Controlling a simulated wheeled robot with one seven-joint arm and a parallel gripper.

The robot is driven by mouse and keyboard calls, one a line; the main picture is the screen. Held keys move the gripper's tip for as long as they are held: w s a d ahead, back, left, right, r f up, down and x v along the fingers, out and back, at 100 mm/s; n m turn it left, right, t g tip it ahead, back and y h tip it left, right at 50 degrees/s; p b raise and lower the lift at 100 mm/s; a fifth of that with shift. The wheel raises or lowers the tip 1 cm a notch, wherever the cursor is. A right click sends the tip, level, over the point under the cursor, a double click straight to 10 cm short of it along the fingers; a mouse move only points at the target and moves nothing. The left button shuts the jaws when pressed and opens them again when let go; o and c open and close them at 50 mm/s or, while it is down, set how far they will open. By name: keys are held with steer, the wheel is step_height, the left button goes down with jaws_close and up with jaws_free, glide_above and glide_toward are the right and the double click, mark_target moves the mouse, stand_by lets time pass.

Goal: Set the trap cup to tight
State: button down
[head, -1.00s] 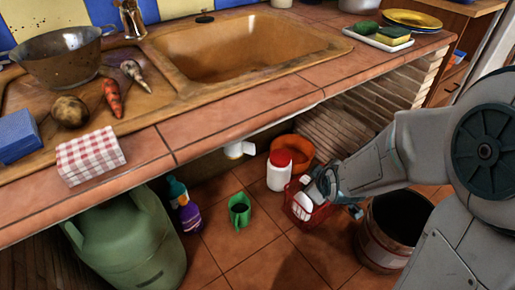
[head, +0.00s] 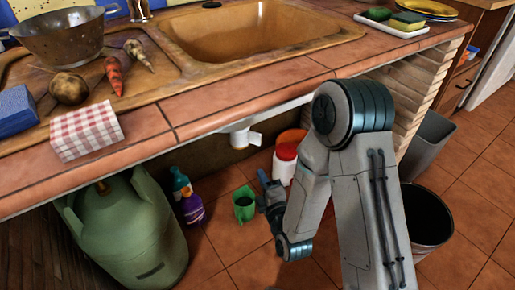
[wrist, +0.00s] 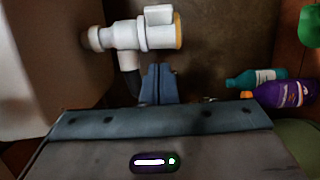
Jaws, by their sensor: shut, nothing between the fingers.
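The white trap (head: 240,138) hangs under the sink, below the counter edge, in the head view. In the wrist view the trap cup (wrist: 160,32) lies sideways across the top of the picture, with a flat white tab on it and a yellow-orange ring at its right end. My gripper (wrist: 158,70) is shut and empty, its fingertips close below the white body in that picture; I see no contact. In the head view my gripper (head: 265,183) is low under the counter, beside the green jug. I cannot tell the cup's present setting.
A green jug (head: 244,206), a purple bottle (head: 192,208), a teal bottle (head: 179,184) and a white container with a red lid (head: 285,165) stand on the floor nearby. A green gas cylinder (head: 130,235) stands left. The counter edge (head: 205,115) overhangs.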

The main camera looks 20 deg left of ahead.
steer(key=p, duration=0.4)
glide_toward(253, 139)
steer(key=a, duration=0.4)
steer(key=w, duration=0.2)
steer(key=w+p, duration=0.1)
steer(key=w, duration=0.1)
steer(key=shift+d+r, duration=0.25)
steer(key=shift+d, duration=0.1)
steer(key=shift+w+f, duration=0.1)
steer(key=shift+w, duration=0.25)
